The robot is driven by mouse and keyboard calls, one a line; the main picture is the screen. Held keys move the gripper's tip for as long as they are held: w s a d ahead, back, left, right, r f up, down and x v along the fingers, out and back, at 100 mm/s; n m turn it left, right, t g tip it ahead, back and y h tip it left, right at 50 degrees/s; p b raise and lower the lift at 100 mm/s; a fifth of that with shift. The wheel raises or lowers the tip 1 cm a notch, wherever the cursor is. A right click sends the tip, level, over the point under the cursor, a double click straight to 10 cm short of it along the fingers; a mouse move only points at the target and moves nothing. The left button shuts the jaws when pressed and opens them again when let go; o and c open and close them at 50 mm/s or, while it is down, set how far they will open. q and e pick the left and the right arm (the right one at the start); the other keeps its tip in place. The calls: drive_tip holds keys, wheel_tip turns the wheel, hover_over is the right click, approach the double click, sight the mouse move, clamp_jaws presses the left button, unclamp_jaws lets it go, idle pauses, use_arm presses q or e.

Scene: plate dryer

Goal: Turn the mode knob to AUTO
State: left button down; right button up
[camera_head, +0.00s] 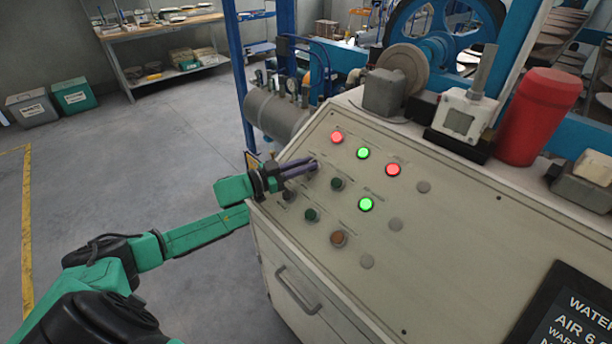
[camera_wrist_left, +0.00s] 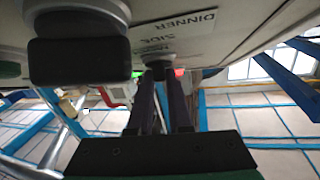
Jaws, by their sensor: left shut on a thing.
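My left gripper (camera_head: 312,165) reaches the upper left of the sloped cream control panel (camera_head: 450,240). Its long dark fingers are shut on a small dark knob (camera_wrist_left: 158,68), which the fingers mostly hide in the head view. In the left wrist view the gripper (camera_wrist_left: 163,80) points away toward the panel face. Printed words DINNER and SIDE stand near the held knob. A larger black knob (camera_wrist_left: 78,60) stands beside the fingers at the left there. I cannot read AUTO anywhere, nor tell which knob is the mode knob. My right gripper is out of view.
The panel bears lit red (camera_head: 337,137) and green lamps (camera_head: 363,153), dark green buttons (camera_head: 311,215) and a brown button (camera_head: 338,239). A red cylinder (camera_head: 540,115) and a grey-white box (camera_head: 463,115) stand on the cabinet top. Open floor lies left of the cabinet.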

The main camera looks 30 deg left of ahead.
use_arm(q)
drive_tip(key=m+g+h+b, duration=0.2)
drive_tip(key=m+b, duration=0.1)
drive_tip(key=m+g+h+b, duration=0.1)
drive_tip(key=b, duration=0.1)
drive_tip(key=shift+w+a+f, duration=0.15)
drive_tip(key=shift+a+f, duration=0.1)
drive_tip(key=shift+f, duration=0.15)
drive_tip(key=m+g+h+b, duration=0.1)
drive_tip(key=m+g+b, duration=0.1)
drive_tip(key=m, duration=0.1)
drive_tip(key=shift+r, duration=0.15)
drive_tip(key=shift+m+g+h, duration=0.3)
drive_tip(key=shift+m+g, duration=0.1)
drive_tip(key=shift+g, duration=0.3)
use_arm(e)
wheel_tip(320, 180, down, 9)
use_arm(q)
drive_tip(key=shift+r, duration=0.1)
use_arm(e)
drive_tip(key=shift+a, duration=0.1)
